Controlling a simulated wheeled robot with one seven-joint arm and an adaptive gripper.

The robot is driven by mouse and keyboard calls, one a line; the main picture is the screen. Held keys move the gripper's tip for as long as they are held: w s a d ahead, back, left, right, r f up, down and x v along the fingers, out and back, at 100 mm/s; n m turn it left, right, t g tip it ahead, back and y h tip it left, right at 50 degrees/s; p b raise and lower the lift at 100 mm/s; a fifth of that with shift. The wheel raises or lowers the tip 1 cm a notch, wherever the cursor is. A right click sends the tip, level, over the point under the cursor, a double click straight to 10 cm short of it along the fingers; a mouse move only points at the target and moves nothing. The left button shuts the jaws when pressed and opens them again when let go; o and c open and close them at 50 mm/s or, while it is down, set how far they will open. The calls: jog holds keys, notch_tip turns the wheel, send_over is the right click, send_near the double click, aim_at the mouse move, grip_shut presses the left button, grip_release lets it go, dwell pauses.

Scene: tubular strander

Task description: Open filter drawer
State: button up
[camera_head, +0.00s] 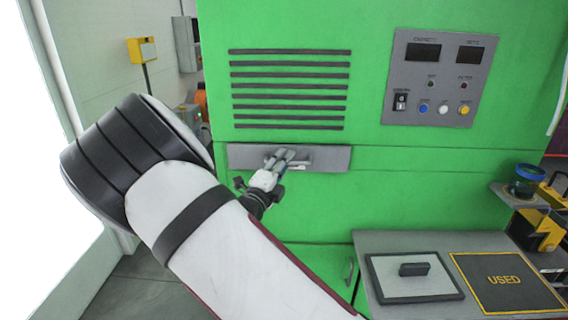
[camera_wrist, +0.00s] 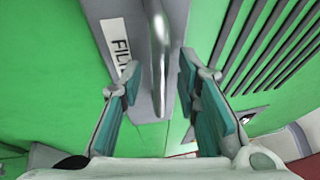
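The filter drawer's grey front (camera_head: 335,158) sits flush in the green cabinet, below the dark vent slots. In the wrist view, its face (camera_wrist: 112,14) carries a white label with letters starting "FIL". A silver bar handle (camera_wrist: 158,40) stands out from the drawer front. My gripper (camera_head: 280,160) is at the drawer front, partly covering the handle in the head view. In the wrist view, my gripper (camera_wrist: 158,72) is open, with one teal-padded finger on each side of the handle and visible gaps between.
A control panel (camera_head: 440,78) with displays and buttons is at upper right. A grey worktop (camera_head: 400,240) below right holds a framed pad (camera_head: 390,288) with a dark handle and a mat marked USED (camera_head: 475,265). A blue-topped jar (camera_head: 525,180) stands on the right shelf.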

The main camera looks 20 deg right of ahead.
jog(key=shift+w+d, duration=0.15)
jog(key=shift+c, duration=0.4)
grip_shut()
jog(key=s+a+p, duration=0.3)
jog(key=s+p, duration=0.2)
jog(key=s, duration=0.4)
jog(key=s+a+p, duration=0.3)
jog(key=s+p, duration=0.2)
jog(key=s, duration=0.4)
jog(key=shift+s, duration=0.35)
jog(key=shift+a, duration=0.1)
jog(key=shift+o, duration=0.4)
grip_release()
